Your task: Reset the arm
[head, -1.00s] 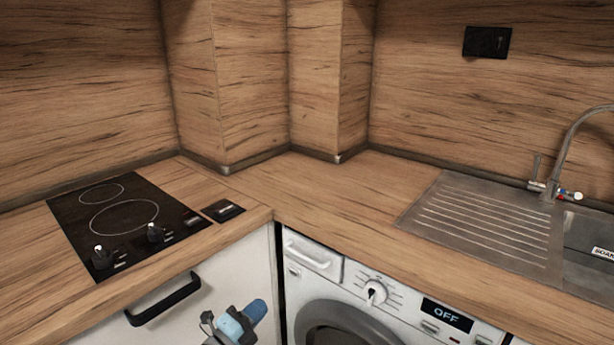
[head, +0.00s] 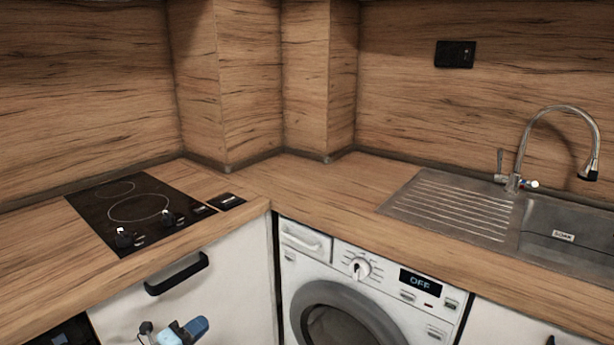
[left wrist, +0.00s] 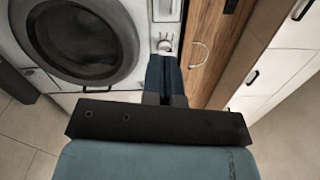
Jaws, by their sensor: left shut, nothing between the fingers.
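My left gripper (head: 200,326) shows at the bottom edge of the head view, in front of the white cabinet door below the hob. It is small and partly cut off there. In the left wrist view its dark blue fingers (left wrist: 163,75) are side by side and shut, with nothing held. They point toward the washing machine's front and the worktop edge, apparently without touching. My right gripper is in neither view.
The washing machine (head: 350,270) has its display on OFF. The hob (head: 150,205) is at left, with a black cabinet handle (head: 176,274) below. The sink (head: 450,205) and tap (head: 520,160) are at right. The worktop (head: 320,195) between is clear.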

